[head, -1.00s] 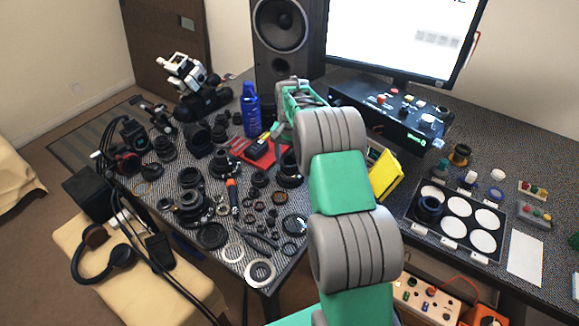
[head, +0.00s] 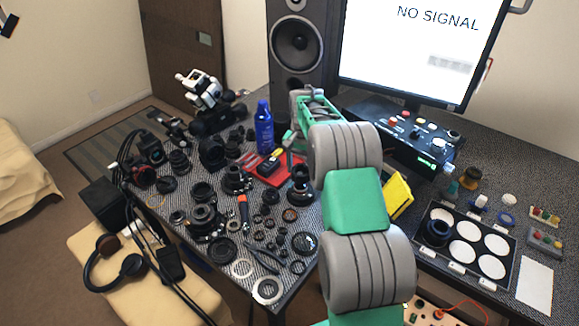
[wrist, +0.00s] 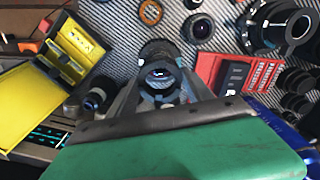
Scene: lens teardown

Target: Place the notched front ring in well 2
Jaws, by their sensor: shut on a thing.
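My gripper (wrist: 162,92) is in the wrist view, with its two grey fingers shut on a dark round part, the notched front ring (wrist: 160,76). I cannot make out its notches; a glassy round centre shows inside it. Another dark round body (wrist: 155,50) shows just beyond it. In the head view my arm hides most of the gripper; a grey finger shows above a dark lens part (head: 300,192) near the red mat. Well numbers are not readable.
Many dark lens parts and rings crowd the desk left of my arm. A blue spray can (head: 264,128) stands behind the red mat (head: 262,176). A yellow case (head: 398,195) stands between my arm and the tray. A black control box (head: 405,135) sits below the monitor.

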